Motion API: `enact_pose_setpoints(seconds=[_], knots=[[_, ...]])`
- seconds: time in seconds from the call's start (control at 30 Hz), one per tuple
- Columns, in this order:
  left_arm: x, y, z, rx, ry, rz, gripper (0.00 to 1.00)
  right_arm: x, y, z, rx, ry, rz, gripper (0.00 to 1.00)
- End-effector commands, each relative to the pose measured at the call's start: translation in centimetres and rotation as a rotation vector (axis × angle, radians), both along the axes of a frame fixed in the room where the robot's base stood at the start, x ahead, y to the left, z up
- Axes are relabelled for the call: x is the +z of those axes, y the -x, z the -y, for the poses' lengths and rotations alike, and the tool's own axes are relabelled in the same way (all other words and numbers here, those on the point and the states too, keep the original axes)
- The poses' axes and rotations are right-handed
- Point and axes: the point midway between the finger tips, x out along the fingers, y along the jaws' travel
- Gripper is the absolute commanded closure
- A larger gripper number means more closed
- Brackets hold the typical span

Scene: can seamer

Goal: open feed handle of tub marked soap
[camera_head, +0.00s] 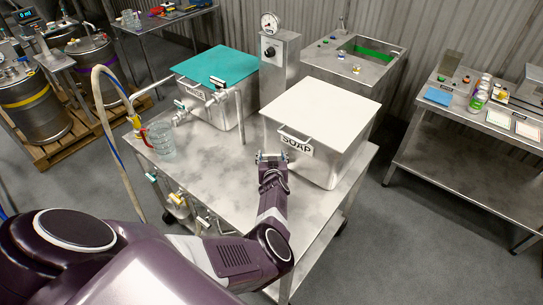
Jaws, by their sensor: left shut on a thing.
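The tub marked SOAP (322,163) is a steel box with a white lid (328,103) and a black-lettered label (297,146) on its near left face. It stands on the steel cart. My left gripper (271,157) is at the lower left of this face, just left of the label. It is shut on the feed handle, which is mostly hidden behind the fingers. I cannot tell how far the handle is turned. My right gripper is not in view.
A second tub with a teal lid (216,64) and pipes stands at the back left of the steel cart (213,160). A clear container (161,142) stands by a red-handled valve and hose. A gauge column (279,62) rises behind. A side table (480,112) is at right.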

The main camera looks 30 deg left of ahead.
Motion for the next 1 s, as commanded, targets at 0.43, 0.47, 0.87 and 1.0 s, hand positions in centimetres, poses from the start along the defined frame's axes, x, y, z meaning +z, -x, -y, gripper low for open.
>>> enact_pose_setpoints(seconds=[0.43, 0.47, 0.87, 1.0], knots=[[0.04, -0.13, 0.19, 0.081, -0.001, 0.001, 0.70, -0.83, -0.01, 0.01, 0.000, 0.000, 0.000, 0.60], [0.06, -0.14, 0.18, 0.082, 0.000, 0.001, 0.70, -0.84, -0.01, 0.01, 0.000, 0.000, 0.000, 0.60], [0.14, -0.13, 0.09, 0.086, -0.002, 0.001, 0.70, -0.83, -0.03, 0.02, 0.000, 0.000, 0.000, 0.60], [0.14, -0.12, 0.06, 0.086, -0.002, 0.001, 0.32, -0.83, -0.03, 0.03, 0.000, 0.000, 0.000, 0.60]])
